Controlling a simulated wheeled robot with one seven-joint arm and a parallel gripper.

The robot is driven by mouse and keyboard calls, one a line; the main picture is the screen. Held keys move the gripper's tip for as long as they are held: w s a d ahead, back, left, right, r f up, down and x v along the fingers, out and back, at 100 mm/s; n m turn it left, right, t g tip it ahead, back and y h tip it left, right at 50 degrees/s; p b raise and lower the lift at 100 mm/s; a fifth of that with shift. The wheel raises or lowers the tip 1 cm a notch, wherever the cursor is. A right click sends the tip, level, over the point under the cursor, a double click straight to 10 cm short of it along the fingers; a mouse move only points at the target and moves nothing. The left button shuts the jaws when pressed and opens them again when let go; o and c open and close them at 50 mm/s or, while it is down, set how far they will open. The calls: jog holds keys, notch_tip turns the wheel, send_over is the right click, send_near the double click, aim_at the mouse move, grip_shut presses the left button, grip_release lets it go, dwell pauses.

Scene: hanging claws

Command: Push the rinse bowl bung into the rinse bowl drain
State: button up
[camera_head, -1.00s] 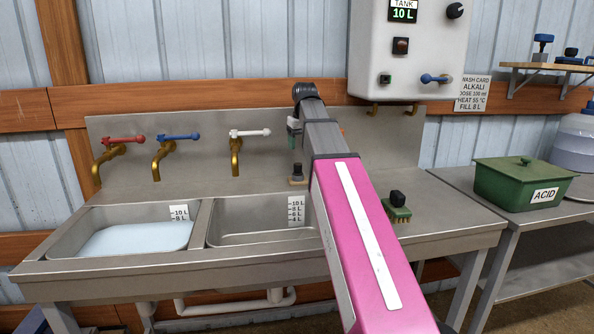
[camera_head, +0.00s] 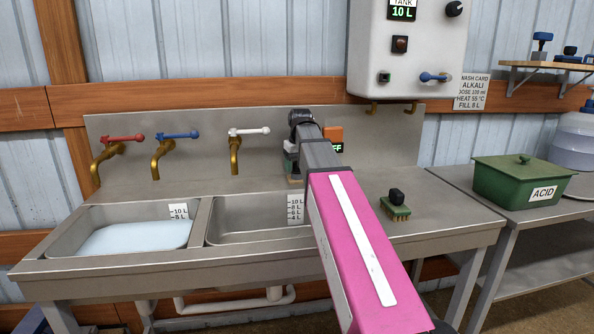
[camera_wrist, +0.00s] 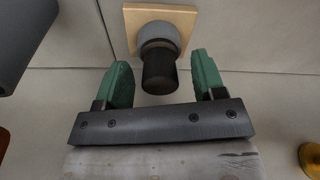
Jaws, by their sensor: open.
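The bung, a grey plug with a black knob (camera_wrist: 159,74), sits on a square wooden pad (camera_wrist: 185,18) in the wrist view. My gripper (camera_wrist: 161,60) is open, with one green finger on each side of the knob and visible gaps between. In the head view my gripper (camera_head: 291,163) is over the back ledge behind the bowls and mostly hides the bung. The right-hand bowl (camera_head: 250,212) looks empty and is probably the rinse bowl. Its drain is hidden from view. The left bowl (camera_head: 135,238) holds pale liquid.
Red (camera_head: 122,139), blue (camera_head: 178,136) and white (camera_head: 249,132) taps stand along the back panel. The tank box (camera_head: 408,50) hangs above right. A green acid tub (camera_head: 522,180) stands on the side table.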

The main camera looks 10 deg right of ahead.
aim_at(297, 162)
jog(key=c, duration=1)
jog(key=shift+r, duration=0.15)
notch_tip(297, 162, up, 10)
jog(key=shift+f, duration=0.1)
